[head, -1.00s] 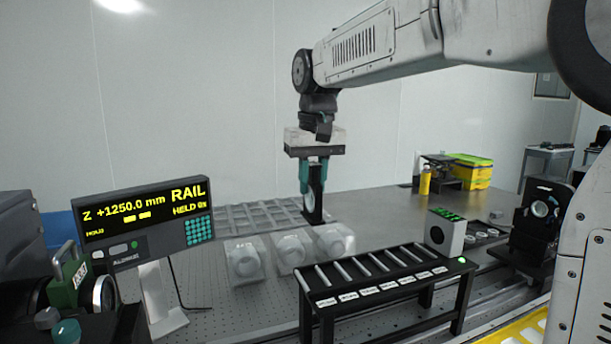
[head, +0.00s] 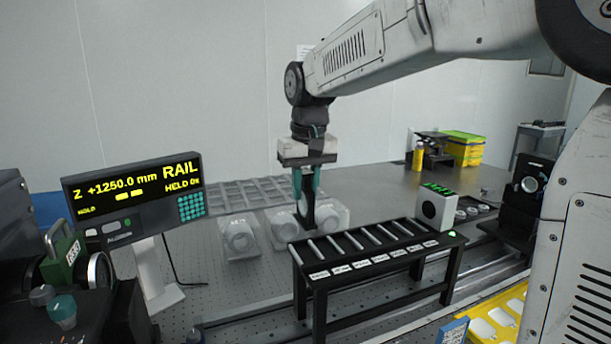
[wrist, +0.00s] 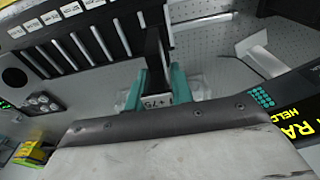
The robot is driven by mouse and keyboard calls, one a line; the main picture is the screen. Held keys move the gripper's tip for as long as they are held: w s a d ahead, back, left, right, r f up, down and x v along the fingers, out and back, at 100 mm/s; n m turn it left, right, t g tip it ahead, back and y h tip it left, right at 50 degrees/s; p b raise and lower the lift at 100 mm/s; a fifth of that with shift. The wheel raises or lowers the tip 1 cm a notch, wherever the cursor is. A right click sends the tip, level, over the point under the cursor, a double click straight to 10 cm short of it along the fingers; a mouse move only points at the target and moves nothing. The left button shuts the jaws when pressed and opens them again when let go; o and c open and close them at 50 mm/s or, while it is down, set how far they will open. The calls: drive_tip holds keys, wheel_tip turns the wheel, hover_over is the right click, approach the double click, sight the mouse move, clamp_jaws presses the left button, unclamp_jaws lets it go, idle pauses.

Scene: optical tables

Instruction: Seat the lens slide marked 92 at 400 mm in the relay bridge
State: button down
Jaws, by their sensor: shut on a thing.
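My gripper (head: 307,186) is shut on a dark lens slide (head: 307,216), its teal fingers on either side of it. The slide hangs upright just behind the left end of the relay bridge (head: 338,277), a black bench with several slots between pale bars and white labels along its front. In the wrist view my gripper (wrist: 155,88) grips the slide (wrist: 154,52) beside the slotted bridge (wrist: 75,50). The slide appears apart from the slots.
Clear lens holders (head: 238,238) stand on the table behind the bridge. A display (head: 135,205) at left reads Z +1250.0 mm, RAIL. A white box (head: 437,209) with green lights stands at the bridge's right end. Yellow crates (head: 463,150) are at the back.

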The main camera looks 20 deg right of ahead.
sight(306, 219)
drive_tip(key=shift+f, duration=3.8)
drive_tip(key=shift+f, duration=0.2)
drive_tip(key=c, duration=0.7)
unclamp_jaws()
drive_tip(key=shift+r, duration=5)
